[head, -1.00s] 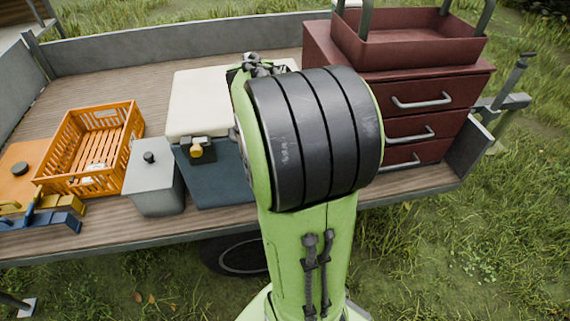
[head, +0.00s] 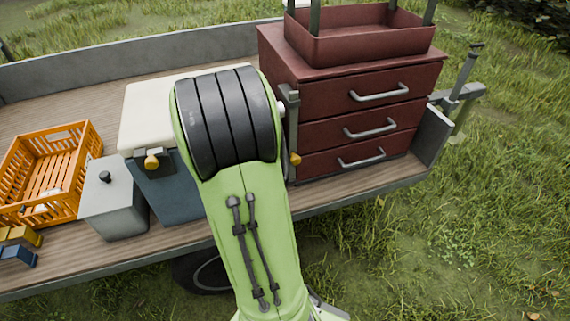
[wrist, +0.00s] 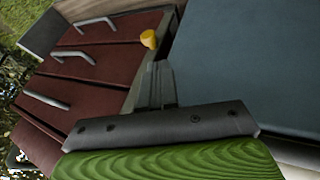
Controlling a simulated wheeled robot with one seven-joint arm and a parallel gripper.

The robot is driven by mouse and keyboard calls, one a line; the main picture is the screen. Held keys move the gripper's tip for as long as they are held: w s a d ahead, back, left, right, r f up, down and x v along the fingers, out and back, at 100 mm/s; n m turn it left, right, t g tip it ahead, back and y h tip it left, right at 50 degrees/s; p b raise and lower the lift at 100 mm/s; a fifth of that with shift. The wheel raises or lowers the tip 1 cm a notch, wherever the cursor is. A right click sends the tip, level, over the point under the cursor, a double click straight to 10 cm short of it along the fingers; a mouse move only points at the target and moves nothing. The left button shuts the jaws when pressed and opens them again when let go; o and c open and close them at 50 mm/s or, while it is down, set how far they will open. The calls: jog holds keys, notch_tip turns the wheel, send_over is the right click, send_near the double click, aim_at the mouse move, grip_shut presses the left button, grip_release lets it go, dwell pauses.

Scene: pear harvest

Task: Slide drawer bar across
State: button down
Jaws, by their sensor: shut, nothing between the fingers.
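The drawer cabinet (head: 350,105) is dark red with three grey-handled drawers, all shut. An upright grey bar (head: 291,125) with a yellow knob (head: 295,159) stands at the left edge of its drawer fronts. In the wrist view the drawers (wrist: 88,75) are turned on their side at left, and the yellow knob (wrist: 149,38) is just beyond my fingertips. My gripper (wrist: 157,72) is shut and empty, pointing between the cabinet and a blue-grey box. I cannot tell whether it touches the bar or knob. My arm hides the gripper in the head view.
A blue cooler with a cream lid (head: 150,105) stands left of the cabinet; its side fills the right of the wrist view (wrist: 245,65). A grey box (head: 115,205) and orange crate (head: 75,190) are farther left. A red tray (head: 360,42) tops the cabinet. Grass is open at front right.

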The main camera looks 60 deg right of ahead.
aim_at(298, 158)
jog(key=b+x, duration=0.3)
jog(key=x, duration=0.9)
jog(key=s+d, duration=0.2)
jog(key=shift+s+d, duration=0.2)
jog(key=shift+s, duration=0.15)
